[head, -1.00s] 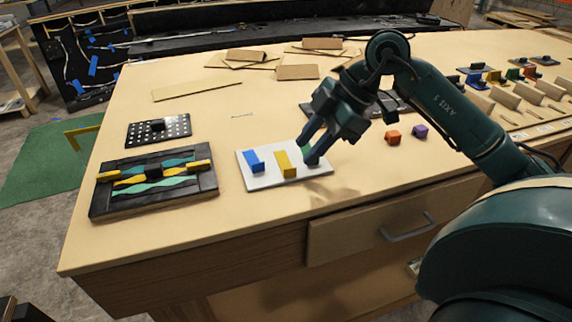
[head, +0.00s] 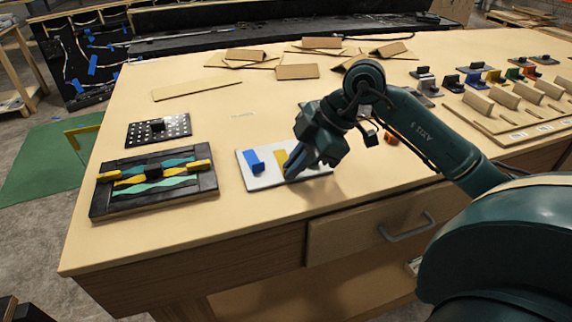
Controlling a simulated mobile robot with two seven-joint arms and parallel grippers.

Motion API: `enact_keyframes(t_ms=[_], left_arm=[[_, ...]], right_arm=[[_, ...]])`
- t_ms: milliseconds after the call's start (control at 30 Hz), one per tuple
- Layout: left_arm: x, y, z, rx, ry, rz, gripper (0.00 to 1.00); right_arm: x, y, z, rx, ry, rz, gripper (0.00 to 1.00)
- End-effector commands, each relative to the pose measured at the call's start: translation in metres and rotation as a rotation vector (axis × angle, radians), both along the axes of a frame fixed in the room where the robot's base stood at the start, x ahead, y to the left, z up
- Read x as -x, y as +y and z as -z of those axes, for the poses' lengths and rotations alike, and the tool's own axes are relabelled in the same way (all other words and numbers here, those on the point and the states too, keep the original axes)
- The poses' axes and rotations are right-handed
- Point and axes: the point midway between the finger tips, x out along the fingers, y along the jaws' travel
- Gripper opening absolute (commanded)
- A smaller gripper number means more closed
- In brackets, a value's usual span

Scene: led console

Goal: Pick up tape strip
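A white plate (head: 244,176) lies near the front of the table. A blue strip piece (head: 254,161) stands on its left part. A yellow strip piece (head: 281,158) is in its middle, partly covered by my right gripper (head: 295,170). The green piece on the plate's right part is hidden behind the gripper. My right gripper points down at the plate, with its fingertips at or just beside the yellow piece. The fingers overlap in this view, so I cannot tell whether they grip anything. My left gripper is not in view.
A black board (head: 105,203) with teal and yellow strips lies to the left. A black perforated plate (head: 143,141) lies behind it. An orange block (head: 391,138) sits behind my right arm. Cardboard pieces (head: 297,71) lie at the back. The table between is clear.

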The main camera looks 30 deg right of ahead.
Motion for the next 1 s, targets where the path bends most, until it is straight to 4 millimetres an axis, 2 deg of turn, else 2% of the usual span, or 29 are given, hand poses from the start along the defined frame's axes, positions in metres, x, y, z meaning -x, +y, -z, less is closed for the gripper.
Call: enact_keyframes(t_ms=[533, 667, 767, 1000], left_arm=[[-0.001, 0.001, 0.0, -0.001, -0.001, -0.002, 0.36], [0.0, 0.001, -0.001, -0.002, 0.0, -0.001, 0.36], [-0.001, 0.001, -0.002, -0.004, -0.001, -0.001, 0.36], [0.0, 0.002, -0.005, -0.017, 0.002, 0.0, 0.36]], right_arm=[[0.0, 0.0, 0.0, 0.001, 0.0, 0.0, 0.0], [0.0, 0.0, -0.006, 0.001, -0.001, 0.0, 0.0], [-0.001, 0.0, -0.018, 0.001, -0.003, -0.001, 0.0], [-0.001, 0.0, -0.067, 0.002, -0.006, 0.001, 0.0]])
